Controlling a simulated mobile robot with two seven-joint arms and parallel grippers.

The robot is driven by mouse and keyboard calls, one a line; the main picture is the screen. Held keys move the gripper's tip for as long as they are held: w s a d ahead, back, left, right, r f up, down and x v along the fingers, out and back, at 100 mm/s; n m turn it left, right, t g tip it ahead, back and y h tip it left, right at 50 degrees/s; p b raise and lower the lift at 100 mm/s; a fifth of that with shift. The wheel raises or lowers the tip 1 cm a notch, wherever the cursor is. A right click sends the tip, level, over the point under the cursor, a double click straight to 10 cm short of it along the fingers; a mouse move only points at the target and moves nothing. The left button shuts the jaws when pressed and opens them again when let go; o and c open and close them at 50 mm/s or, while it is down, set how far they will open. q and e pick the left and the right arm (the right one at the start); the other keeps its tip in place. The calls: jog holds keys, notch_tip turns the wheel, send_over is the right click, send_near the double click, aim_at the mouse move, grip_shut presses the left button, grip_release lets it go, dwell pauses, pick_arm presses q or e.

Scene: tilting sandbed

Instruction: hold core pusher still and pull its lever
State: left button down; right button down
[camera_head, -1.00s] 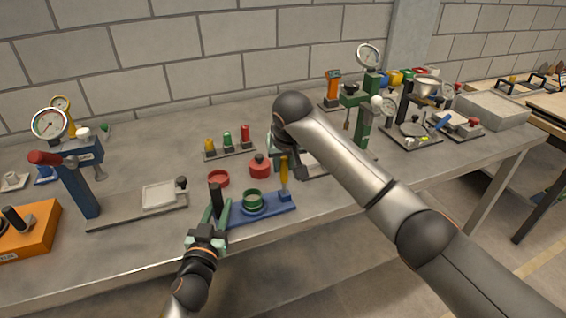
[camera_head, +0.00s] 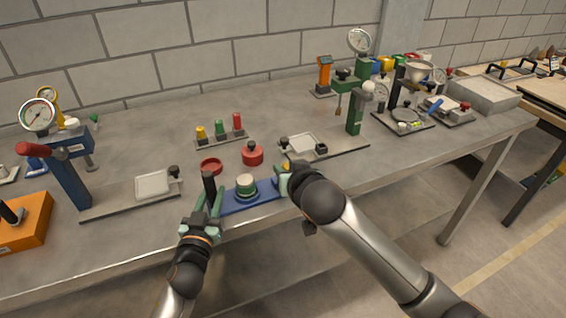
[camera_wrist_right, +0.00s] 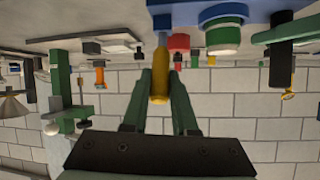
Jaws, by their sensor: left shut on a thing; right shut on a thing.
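The core pusher has a blue base (camera_head: 248,197) at the table's front edge, with a green ring (camera_head: 246,189) and a pale-topped core standing up in it. The core's pale end also shows in the right wrist view (camera_wrist_right: 223,50). My left gripper (camera_head: 209,202) is shut on the pusher's upright black handle (camera_head: 209,185) at its left end. My right gripper (camera_head: 288,180) is shut on the yellow lever at the right end. In the right wrist view the lever (camera_wrist_right: 160,78) lies between the green fingers. In the head view my right gripper mostly hides it.
A red ring (camera_head: 210,166) and a red round pot (camera_head: 252,154) stand just behind the pusher. Red, green and yellow plugs stand in a rack (camera_head: 220,137) further back. A blue gauge press (camera_head: 70,180) is at left, a green one (camera_head: 355,120) at right.

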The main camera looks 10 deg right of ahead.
jog(key=shift+s+d+f+t, duration=0.15)
jog(key=shift+s+f+t, duration=0.15)
jog(key=shift+t, duration=0.1)
jog(key=c, duration=0.7)
grip_release()
jog(key=shift+s+r, duration=0.1)
jog(key=shift+s, duration=0.05)
jog(key=v, duration=1.1)
jog(key=shift+s+d+r, duration=0.1)
jog(key=shift+s+d, duration=0.05)
jog(key=shift+s, duration=0.2)
